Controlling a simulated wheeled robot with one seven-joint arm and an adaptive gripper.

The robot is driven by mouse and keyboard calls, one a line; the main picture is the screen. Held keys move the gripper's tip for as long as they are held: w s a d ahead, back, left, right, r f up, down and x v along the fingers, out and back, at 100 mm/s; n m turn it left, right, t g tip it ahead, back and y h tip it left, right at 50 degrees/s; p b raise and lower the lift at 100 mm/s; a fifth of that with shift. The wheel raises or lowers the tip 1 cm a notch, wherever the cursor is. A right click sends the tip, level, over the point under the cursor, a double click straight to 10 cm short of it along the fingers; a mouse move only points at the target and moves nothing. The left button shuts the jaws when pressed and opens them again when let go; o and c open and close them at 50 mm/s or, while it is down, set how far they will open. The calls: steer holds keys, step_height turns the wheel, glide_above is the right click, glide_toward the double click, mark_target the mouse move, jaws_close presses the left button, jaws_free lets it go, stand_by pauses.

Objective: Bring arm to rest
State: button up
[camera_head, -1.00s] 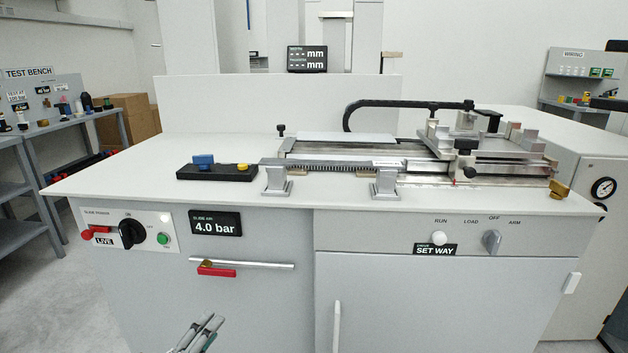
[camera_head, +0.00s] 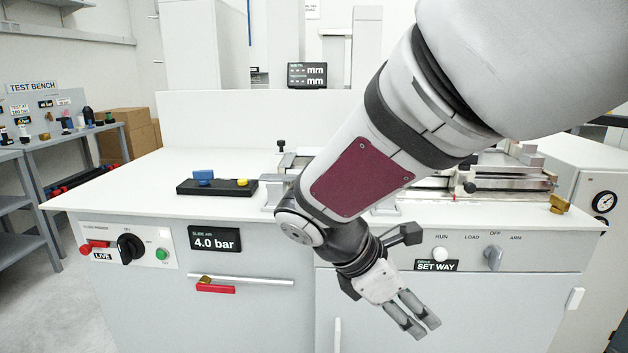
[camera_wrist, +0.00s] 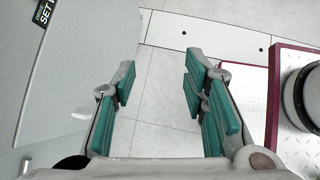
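My arm reaches down from the upper right in the head view, in front of the bench (camera_head: 110,190). My gripper (camera_head: 426,327) hangs low before the cabinet door (camera_head: 480,310), fingers pointing down and right. In the wrist view my gripper (camera_wrist: 160,62) has its green-padded fingers apart, with only floor between them, so it is open and empty. The fingers look clear of the bench.
The slide rig (camera_head: 500,184) on the bench is mostly hidden behind my arm. A black block with blue and yellow parts (camera_head: 217,188) lies left of it.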

steer(key=s+d+r+m+g+y, duration=0.1)
steer(key=s+d+r+m+y, duration=0.15)
steer(key=s+m, duration=0.25)
steer(key=s+d+r+m+y, duration=0.1)
steer(key=s+d+m+y, duration=0.1)
steer(key=s+d+m, duration=0.3)
steer(key=s+a+m+t+y, duration=0.1)
steer(key=s+a+m+y, duration=0.25)
steer(key=s+m, duration=0.8)
step_height(320, 180, up, 16)
steer(key=s+n+t+p, duration=0.1)
steer(key=n+t+p, duration=0.1)
steer(key=p, duration=1.2)
steer(key=shift+d+t, duration=0.25)
steer(key=shift+t, duration=0.25)
